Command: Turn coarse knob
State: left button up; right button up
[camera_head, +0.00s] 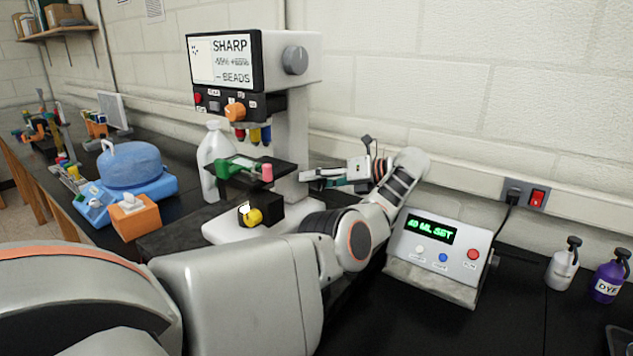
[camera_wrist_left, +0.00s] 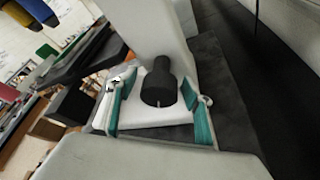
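A white microscope-like instrument (camera_head: 290,130) with a screen reading SHARP stands on the bench. In the left wrist view a black cylindrical knob (camera_wrist_left: 160,85) sticks out from its side, low near the white base. I take it for the coarse knob; in the head view I cannot make it out. My left gripper (camera_head: 322,178) reaches in from the instrument's right side. In the left wrist view its two teal-padded fingers (camera_wrist_left: 160,105) are open, one on each side of the knob, with visible gaps. How deep the knob lies between them is unclear. My right gripper is not in view.
A grey control box (camera_head: 438,250) reading 40 ML SET stands right of my forearm. A white bottle (camera_head: 562,264) and purple dye bottle (camera_head: 608,277) are far right. A blue-domed device (camera_head: 130,170) and orange box (camera_head: 135,216) stand left. The wall is close behind.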

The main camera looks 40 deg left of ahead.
pick_arm(q)
jog(key=shift+r, duration=0.1)
notch_tip(320, 180, up, 10)
jog(key=shift+f, duration=0.1)
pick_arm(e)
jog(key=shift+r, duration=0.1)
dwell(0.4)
pick_arm(q)
jog(key=w+d+f+n+t+p, duration=0.1)
jog(key=w+d+f+n+t, duration=0.15)
jog(key=d+f, duration=0.55)
jog(key=shift+n, duration=0.35)
jog(key=x, duration=0.2)
jog(key=s+p+x, duration=0.1)
jog(key=x, duration=0.2)
jog(key=shift+s+a, duration=0.2)
jog(key=shift+a, duration=0.05)
jog(key=shift+s+a+f, duration=0.1)
jog(key=shift+a+f, duration=0.1)
jog(key=shift+a, duration=0.3)
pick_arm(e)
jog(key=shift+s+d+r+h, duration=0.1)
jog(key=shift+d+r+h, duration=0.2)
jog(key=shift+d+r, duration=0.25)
